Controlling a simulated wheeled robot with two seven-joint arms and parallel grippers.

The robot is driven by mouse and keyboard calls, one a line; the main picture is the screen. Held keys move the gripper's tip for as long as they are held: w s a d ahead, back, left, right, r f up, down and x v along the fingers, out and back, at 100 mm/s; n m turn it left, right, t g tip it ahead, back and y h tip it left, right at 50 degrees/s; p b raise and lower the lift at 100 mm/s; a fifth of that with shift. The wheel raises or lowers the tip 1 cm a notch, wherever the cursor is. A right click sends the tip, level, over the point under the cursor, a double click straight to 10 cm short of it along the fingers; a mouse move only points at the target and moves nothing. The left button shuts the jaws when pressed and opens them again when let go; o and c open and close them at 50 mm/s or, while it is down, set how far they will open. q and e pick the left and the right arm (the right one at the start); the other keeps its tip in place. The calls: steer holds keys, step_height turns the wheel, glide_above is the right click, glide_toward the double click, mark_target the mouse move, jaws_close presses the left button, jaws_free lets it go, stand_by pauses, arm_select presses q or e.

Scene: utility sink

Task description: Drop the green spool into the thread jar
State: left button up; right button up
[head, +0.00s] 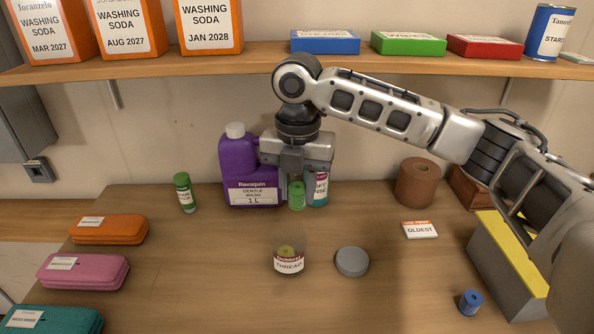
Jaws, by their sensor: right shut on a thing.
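My right gripper (294,181) points down over the counter and is shut on the green spool (297,196), which it holds behind the jar and in front of the bottles. The thread jar (289,264) is a small clear jar labelled THREAD, standing open on the counter in front of the gripper. Something yellow-green shows inside it. A round grey lid (352,262) lies just right of the jar. A blue spool (470,302) stands at the front right. My left gripper is not in view.
A purple detergent bottle (238,165) and a teal-labelled bottle (320,190) stand behind the gripper. A green bottle (185,193) is to the left. Coloured cases (108,230) line the left edge. A brown roll (417,182) and an OLDEST card (419,230) sit right. A shelf (180,65) runs above.

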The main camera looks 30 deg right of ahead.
mark_target(298, 186)
steer(key=shift+f, duration=0.85)
steer(key=o, duration=1)
step_height(298, 186, up, 16)
